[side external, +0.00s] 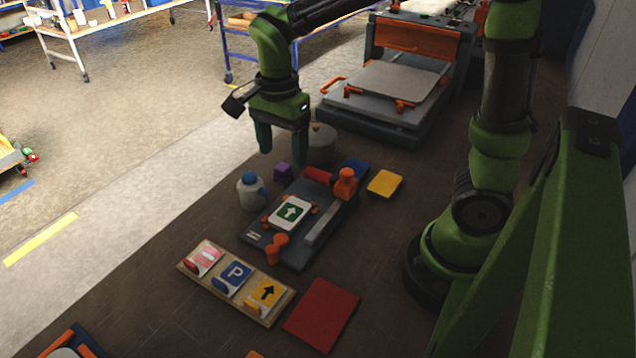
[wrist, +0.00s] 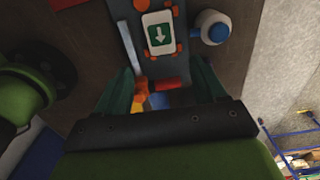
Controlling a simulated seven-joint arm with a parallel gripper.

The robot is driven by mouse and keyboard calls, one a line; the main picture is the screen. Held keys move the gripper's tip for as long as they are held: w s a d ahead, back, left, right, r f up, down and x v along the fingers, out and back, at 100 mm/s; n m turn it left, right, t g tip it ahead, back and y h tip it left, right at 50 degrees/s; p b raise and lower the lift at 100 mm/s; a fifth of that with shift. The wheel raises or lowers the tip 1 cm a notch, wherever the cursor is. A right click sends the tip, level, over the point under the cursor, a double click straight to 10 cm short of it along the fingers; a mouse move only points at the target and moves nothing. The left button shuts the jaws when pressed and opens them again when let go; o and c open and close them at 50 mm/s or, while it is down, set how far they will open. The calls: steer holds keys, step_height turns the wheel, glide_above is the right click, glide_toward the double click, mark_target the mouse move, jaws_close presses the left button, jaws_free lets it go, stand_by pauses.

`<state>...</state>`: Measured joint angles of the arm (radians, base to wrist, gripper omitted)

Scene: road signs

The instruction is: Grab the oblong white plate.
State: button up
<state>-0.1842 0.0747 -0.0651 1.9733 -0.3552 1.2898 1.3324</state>
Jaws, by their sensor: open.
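An oblong white plate (side external: 290,213) with a green square and a white arrow lies on a dark grey fixture (side external: 318,252) between small orange clamps. The plate also shows in the wrist view at top centre (wrist: 159,33), with its arrow pointing down. My gripper (side external: 283,157) is open and empty, above and behind the fixture in the side view.
A white bottle with a blue cap (side external: 251,190) stands left of the fixture. An orange clamp with a red handle (side external: 345,182) rises at its back. A wooden rack (side external: 281,309) of signs, a red square (side external: 321,314) and a yellow block (side external: 385,183) lie around it.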

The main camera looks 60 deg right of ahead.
glide_above(290, 212)
steer(key=f, duration=1)
steer(key=shift+a+f, duration=0.25)
steer(key=shift+d+f, duration=0.15)
steer(key=shift+f, duration=1.25)
steer(key=shift+d+f, duration=0.1)
steer(key=shift+f, duration=1.25)
